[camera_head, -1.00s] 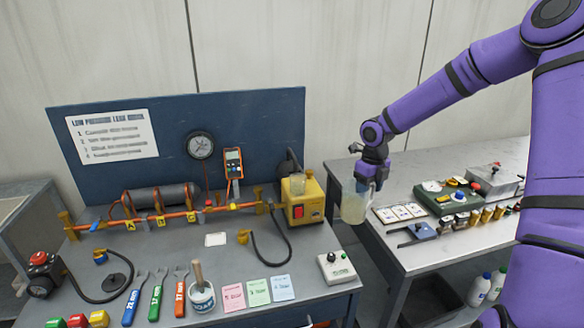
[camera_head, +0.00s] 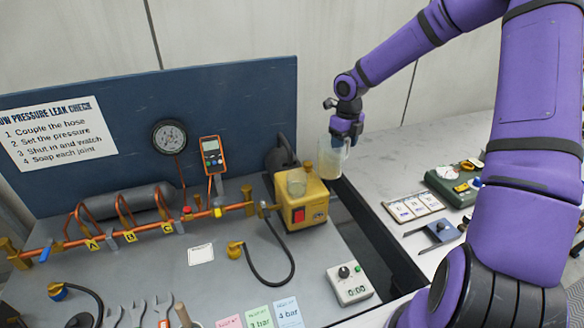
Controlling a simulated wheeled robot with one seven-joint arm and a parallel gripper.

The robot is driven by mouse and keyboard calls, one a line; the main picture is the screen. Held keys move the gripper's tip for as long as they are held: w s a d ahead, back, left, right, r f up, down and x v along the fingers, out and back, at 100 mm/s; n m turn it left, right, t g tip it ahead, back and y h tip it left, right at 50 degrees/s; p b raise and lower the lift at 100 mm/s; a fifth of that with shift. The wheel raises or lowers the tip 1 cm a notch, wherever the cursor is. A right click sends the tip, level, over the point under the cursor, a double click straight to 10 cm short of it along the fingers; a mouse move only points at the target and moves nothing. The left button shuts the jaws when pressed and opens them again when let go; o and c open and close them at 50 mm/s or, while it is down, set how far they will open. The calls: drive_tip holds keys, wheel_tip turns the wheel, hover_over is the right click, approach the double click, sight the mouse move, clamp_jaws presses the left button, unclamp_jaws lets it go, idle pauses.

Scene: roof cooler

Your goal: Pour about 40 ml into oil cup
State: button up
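My gripper (camera_head: 347,126) is shut on a clear jug (camera_head: 332,160) and holds it in the air, roughly upright. The jug looks pale and cloudy; its liquid level cannot be read. The cup's contents are too small to tell.
A blue back panel (camera_head: 240,100) stands behind the pump. A copper pipe run (camera_head: 150,229) lies left of it, with a gauge (camera_head: 170,137) and an orange meter (camera_head: 212,155). A timer box (camera_head: 349,283) sits in front. A gap separates this bench from the right bench (camera_head: 400,165).

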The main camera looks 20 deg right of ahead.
sight(329, 135)
drive_tip(key=shift+w, duration=0.15)
drive_tip(key=shift+a, duration=0.1)
drive_tip(key=shift+a+r+h, duration=0.15)
drive_tip(key=shift+a+h, duration=0.1)
drive_tip(key=shift+h, duration=0.05)
drive_tip(key=shift+s+a+r+t+h, duration=0.2)
drive_tip(key=shift+a+r+t+h, duration=0.1)
drive_tip(key=shift+a+r+h, duration=0.3)
drive_tip(key=a+r+h, duration=0.1)
drive_tip(key=s+a+r+t+h, duration=0.1)
drive_tip(key=a+h, duration=0.1)
drive_tip(key=a+r+h+p, duration=0.1)
drive_tip(key=shift+s+a+r+t+h, duration=0.15)
drive_tip(key=shift+s+a+t+h, duration=0.15)
drive_tip(key=shift+s+a+h, duration=0.1)
drive_tip(key=shift+s+a+r+t+h+p, duration=0.15)
drive_tip(key=shift+a+h+p, duration=0.15)
drive_tip(key=shift+h, duration=0.15)
drive_tip(key=shift+s+a+r+t+h+p, duration=0.1)
drive_tip(key=shift+a+t+h+p, duration=0.15)
drive_tip(key=shift+h, duration=0.2)
drive_tip(key=shift+a+f+h, duration=0.1)
drive_tip(key=shift+a+h, duration=0.1)
drive_tip(key=shift+h, duration=0.1)
drive_tip(key=shift+s+a+h+p, duration=0.1)
drive_tip(key=shift+a+h+p, duration=0.25)
drive_tip(key=shift+h+p, duration=0.45)
